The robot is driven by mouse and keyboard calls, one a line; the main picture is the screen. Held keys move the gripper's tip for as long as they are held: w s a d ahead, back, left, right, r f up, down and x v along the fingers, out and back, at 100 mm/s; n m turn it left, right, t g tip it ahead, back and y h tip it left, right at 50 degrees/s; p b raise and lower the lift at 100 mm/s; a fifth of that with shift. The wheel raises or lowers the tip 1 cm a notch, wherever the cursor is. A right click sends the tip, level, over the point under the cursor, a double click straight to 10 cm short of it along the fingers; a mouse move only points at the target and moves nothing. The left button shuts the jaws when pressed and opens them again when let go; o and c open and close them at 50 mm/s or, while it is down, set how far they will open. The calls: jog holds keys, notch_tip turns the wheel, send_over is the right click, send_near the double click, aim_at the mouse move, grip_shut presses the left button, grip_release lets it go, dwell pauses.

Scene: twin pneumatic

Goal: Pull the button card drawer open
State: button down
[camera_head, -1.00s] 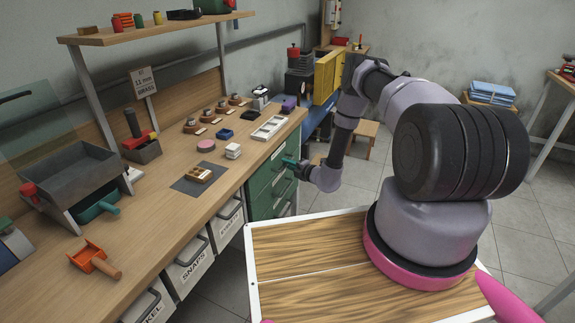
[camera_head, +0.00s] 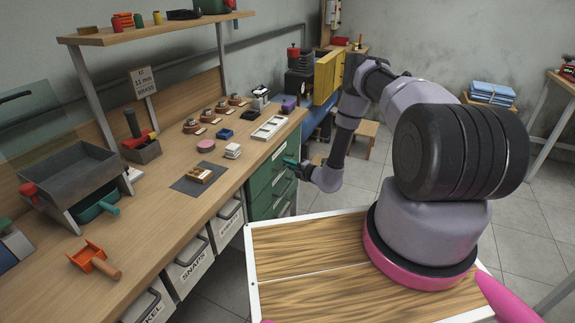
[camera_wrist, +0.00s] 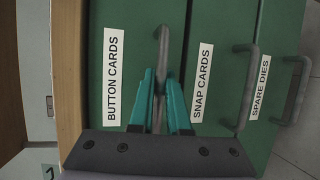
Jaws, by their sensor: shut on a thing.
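The button card drawer (camera_wrist: 123,35) is the top green drawer, marked "BUTTON CARDS" in the wrist view, where the picture is turned sideways. It has a grey bar handle (camera_wrist: 163,45). My gripper (camera_wrist: 160,78), with teal fingers, is shut on this handle; the fingers hide part of it. In the head view my gripper (camera_head: 289,162) reaches the green drawer unit (camera_head: 262,190) under the bench's right end. The drawer front looks about level with the fronts beside it; any small gap is hard to tell.
The snap cards drawer (camera_wrist: 205,45) and spare dies drawer (camera_wrist: 263,60) have similar bar handles close by. The wooden workbench (camera_head: 150,235) stands above the drawers. White bins (camera_head: 188,263) sit under it. Tiled floor (camera_head: 385,165) is free in front of the drawers.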

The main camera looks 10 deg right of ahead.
jog(key=s+d, duration=1.2)
jog(key=d, duration=0.5)
jog(key=shift+s, duration=0.3)
jog(key=shift+d, duration=0.1)
jog(key=c, duration=0.9)
grip_release()
jog(key=v, duration=1)
jog(key=shift+s+d+r, duration=0.1)
jog(key=shift+s+d, duration=0.1)
jog(key=shift+s, duration=0.15)
